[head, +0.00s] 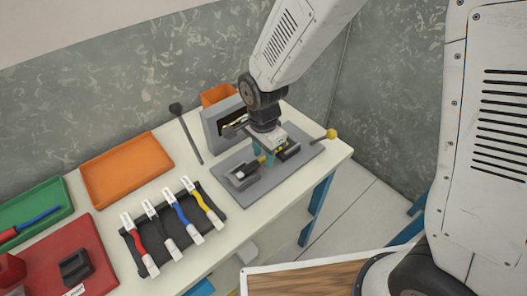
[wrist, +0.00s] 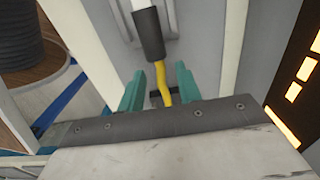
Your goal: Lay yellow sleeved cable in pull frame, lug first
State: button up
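A yellow cable (wrist: 160,80) with a dark sleeve (wrist: 149,36) shows in the wrist view, running between my two teal fingers. My gripper (wrist: 160,70) is open around it, with a gap seen on both sides. The sleeve's far end meets a white piece at the top. In the head view my gripper (head: 264,156) is low over the grey pull frame plate (head: 264,187), and a bit of yellow shows beside the fingers. Dark clamp blocks (head: 243,175) sit on the plate. The cable's lug cannot be made out.
A black rack (head: 151,266) holds red, black, blue and yellow cables with white ends. Orange (head: 125,170), green (head: 30,203) and red (head: 60,250) trays stand left. A grey box (head: 210,131) and orange bin (head: 216,94) stand behind. A yellow-knobbed lever (head: 331,134) juts out right.

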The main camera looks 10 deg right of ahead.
notch_tip(320, 180, up, 8)
jog(key=shift+f, duration=0.1)
jog(key=shift+s+n, duration=0.1)
jog(key=shift+n, duration=0.4)
jog(key=s+d+r+n, duration=0.5)
jog(key=s+d+r, duration=0.2)
jog(key=s+d, duration=0.2)
jog(key=s+d+r+n+t, duration=0.1)
jog(key=s+d+r+n, duration=0.4)
jog(key=s+d+r, duration=0.3)
jog(key=shift+s+d+r, duration=0.25)
jog(key=shift+s+d, duration=0.85)
jog(key=shift+d, duration=0.9)
